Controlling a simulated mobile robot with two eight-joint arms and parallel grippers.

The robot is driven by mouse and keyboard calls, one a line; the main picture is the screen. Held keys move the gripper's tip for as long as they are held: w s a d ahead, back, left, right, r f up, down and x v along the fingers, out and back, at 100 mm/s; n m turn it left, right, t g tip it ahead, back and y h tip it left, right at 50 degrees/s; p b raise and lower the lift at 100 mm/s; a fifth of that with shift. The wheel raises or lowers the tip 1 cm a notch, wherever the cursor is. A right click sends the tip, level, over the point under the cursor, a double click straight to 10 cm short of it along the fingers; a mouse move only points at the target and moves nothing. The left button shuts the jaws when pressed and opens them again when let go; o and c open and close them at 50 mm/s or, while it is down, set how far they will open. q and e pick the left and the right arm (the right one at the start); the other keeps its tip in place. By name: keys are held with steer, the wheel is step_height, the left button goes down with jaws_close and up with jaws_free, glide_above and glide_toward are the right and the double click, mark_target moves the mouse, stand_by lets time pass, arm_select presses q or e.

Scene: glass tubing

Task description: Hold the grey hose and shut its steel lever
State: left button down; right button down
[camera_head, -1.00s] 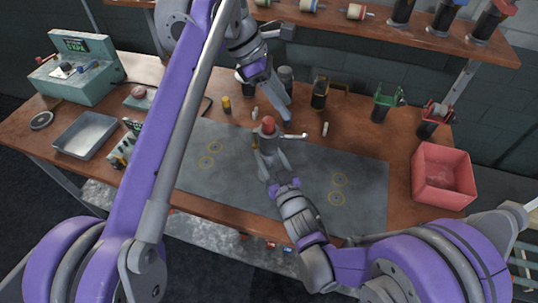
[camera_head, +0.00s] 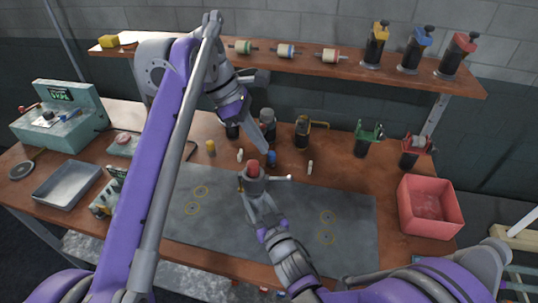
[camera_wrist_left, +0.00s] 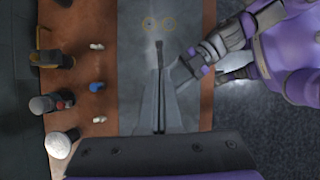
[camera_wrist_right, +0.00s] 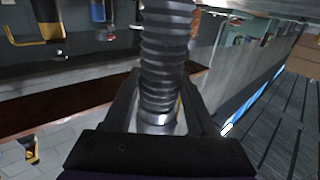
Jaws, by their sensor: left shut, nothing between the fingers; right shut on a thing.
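The grey ribbed hose (camera_wrist_right: 165,55) stands between the fingers of my right gripper (camera_wrist_right: 158,125) in the right wrist view, with a smooth metal band at its lower end.
A grey mat (camera_head: 350,240) with yellow rings covers the middle table. Small bottles and a blue-topped piece (camera_head: 271,158) stand behind it. A red bin (camera_head: 430,207) is at right, a metal tray (camera_head: 68,184) and a green gauge box (camera_head: 60,115) at left.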

mark_target(284, 178)
arm_select(q)
steer(key=x, duration=0.9)
steer(key=shift+d+f, duration=0.1)
